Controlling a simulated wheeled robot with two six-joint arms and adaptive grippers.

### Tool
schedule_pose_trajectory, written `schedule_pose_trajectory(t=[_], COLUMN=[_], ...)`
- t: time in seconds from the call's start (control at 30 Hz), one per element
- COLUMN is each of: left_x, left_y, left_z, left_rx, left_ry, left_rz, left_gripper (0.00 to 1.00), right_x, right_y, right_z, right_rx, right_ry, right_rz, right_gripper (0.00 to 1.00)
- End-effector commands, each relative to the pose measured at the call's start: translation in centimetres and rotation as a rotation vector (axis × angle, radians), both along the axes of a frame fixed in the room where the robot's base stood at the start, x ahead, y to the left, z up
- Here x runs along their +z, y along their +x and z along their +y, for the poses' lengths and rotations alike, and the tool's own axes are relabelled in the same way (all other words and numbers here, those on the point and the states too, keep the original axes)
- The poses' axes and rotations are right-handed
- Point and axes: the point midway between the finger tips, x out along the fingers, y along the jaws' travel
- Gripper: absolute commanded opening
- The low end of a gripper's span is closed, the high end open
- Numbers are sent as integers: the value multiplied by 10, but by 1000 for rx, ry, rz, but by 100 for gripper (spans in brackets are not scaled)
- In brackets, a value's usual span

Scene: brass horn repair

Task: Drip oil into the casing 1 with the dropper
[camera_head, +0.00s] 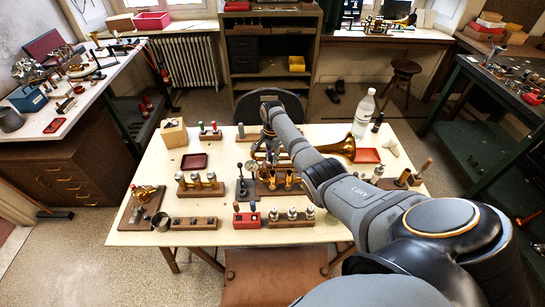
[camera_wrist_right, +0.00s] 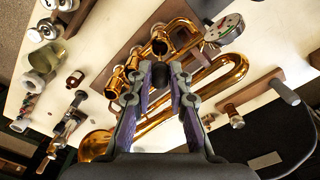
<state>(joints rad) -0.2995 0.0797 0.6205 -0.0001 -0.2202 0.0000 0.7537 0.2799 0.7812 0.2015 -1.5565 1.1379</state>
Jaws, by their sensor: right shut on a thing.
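The brass horn lies on the table; its bell (camera_head: 340,148) points right, and its gold tubing (camera_wrist_right: 225,75) shows in the right wrist view. A row of open gold valve casings (camera_wrist_right: 160,42) stands just beyond my fingertips in that view; I cannot tell which is casing 1. My right gripper (camera_head: 270,150) is over the horn in the head view. In the right wrist view it is shut on a small dark rounded thing (camera_wrist_right: 160,74), apparently the dropper's bulb. The dropper's tip is hidden. My left gripper is in neither view.
A red box (camera_head: 247,220), dark red tray (camera_head: 194,161), wooden cube (camera_head: 174,133) and clear bottle (camera_head: 364,112) are also on the table. The front left tabletop has some bare room.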

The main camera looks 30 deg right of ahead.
Motion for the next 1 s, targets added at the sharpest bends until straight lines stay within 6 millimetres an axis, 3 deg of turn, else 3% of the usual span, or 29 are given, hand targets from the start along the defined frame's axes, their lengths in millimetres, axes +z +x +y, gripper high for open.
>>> schedule_pose_trajectory(t=[1.0], left_x=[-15], left_y=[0], left_z=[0], left_rx=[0], left_ry=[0], left_rz=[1], left_gripper=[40], right_x=[-22], right_y=[0], right_z=[0], right_rx=[0], right_ry=[0], right_rz=[0], right_gripper=[5])
